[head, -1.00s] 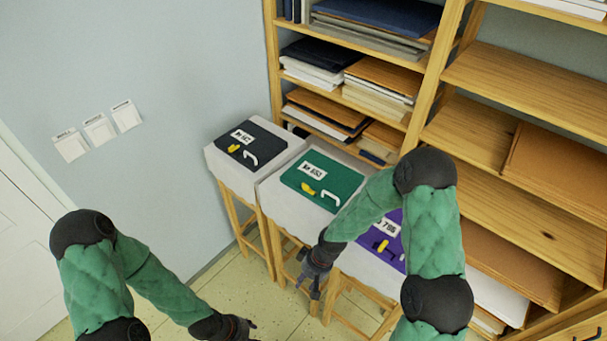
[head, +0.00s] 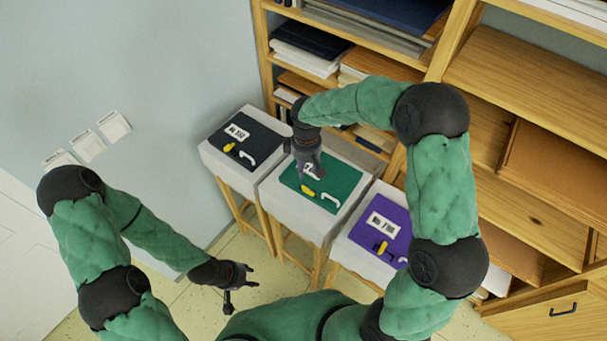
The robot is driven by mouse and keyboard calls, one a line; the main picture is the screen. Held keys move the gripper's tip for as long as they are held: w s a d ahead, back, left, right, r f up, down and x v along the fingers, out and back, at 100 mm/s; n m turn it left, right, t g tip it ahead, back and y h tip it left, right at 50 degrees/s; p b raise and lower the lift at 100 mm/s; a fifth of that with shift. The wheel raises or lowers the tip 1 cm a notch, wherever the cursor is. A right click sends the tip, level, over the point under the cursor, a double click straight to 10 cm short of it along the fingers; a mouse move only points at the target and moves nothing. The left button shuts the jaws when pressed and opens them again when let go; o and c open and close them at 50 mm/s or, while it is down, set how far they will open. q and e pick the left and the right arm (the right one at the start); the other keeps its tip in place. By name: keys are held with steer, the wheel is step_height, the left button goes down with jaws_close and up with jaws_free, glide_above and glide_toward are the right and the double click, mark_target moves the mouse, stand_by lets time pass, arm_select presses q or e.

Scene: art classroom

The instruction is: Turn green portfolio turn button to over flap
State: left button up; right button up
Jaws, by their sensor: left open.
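The green portfolio (head: 345,179) lies flat on the middle covered stool. Its yellow turn button (head: 308,191) and white handle (head: 331,201) show near its front edge. My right gripper (head: 309,172) is above the portfolio, fingers pointing down, just behind the yellow button, and covers most of the white label. I cannot tell whether its fingers are apart or touch anything. My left gripper (head: 242,286) is open and empty, low at the left, in front of the stools and away from the portfolios.
A dark portfolio (head: 262,139) lies on the left stool and a purple portfolio (head: 396,215) on the right one, each with a yellow button and white handle. Wooden shelves (head: 455,62) stand behind. Floor is free at the front left.

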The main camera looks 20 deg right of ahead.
mark_target(308, 191)
steer(key=f, duration=0.9)
steer(key=shift+s, duration=0.2)
steer(key=shift+w+f, duration=0.15)
steer(key=shift+f, duration=0.45)
jaws_close()
